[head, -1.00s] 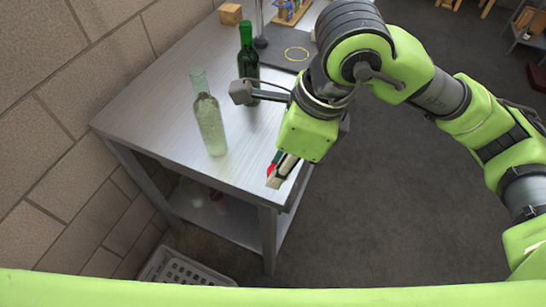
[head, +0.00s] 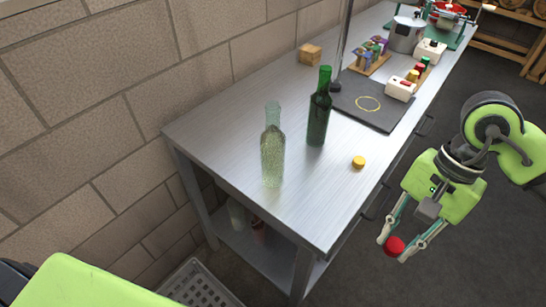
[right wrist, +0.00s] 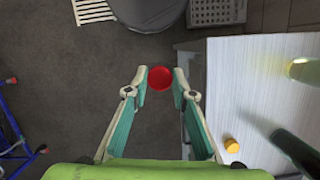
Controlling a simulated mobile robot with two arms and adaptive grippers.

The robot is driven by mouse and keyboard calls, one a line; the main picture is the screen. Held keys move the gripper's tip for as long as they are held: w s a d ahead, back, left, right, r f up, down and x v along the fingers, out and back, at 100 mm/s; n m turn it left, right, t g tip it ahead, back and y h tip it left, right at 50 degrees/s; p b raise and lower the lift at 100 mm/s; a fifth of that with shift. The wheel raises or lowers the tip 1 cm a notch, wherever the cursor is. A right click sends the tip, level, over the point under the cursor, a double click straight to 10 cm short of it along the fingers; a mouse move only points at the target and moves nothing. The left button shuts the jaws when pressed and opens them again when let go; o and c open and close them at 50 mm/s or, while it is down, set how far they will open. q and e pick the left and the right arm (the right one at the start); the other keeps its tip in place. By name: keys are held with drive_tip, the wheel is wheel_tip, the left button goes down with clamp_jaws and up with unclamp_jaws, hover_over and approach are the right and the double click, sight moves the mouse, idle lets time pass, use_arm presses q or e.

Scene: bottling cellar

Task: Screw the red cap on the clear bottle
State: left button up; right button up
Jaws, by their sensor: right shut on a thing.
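The red cap (head: 394,246) is held between the fingertips of my right gripper (head: 396,243), out over the floor to the right of the bench. In the right wrist view the red cap (right wrist: 160,78) sits between the two fingertips (right wrist: 160,80), which are shut on it. The clear bottle (head: 272,158) stands upright on the bench near its front left part, its neck open with no cap on it. It also shows at the right edge of the right wrist view (right wrist: 306,72). The gripper is well apart from the bottle. My left gripper is not in view.
A green bottle (head: 319,115) stands behind and right of the clear bottle. A yellow cap (head: 359,162) lies near the bench's right edge. A dark mat (head: 372,118), a wooden block (head: 311,54) and a stand are farther back. A crate (head: 200,286) is on the floor.

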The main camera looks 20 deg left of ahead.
drive_tip(key=d+f+n+h, duration=0.1)
drive_tip(key=d+n, duration=0.5)
drive_tip(key=shift+s+f+h, duration=0.25)
drive_tip(key=shift+s+h, duration=0.05)
drive_tip(key=shift+s, duration=0.1)
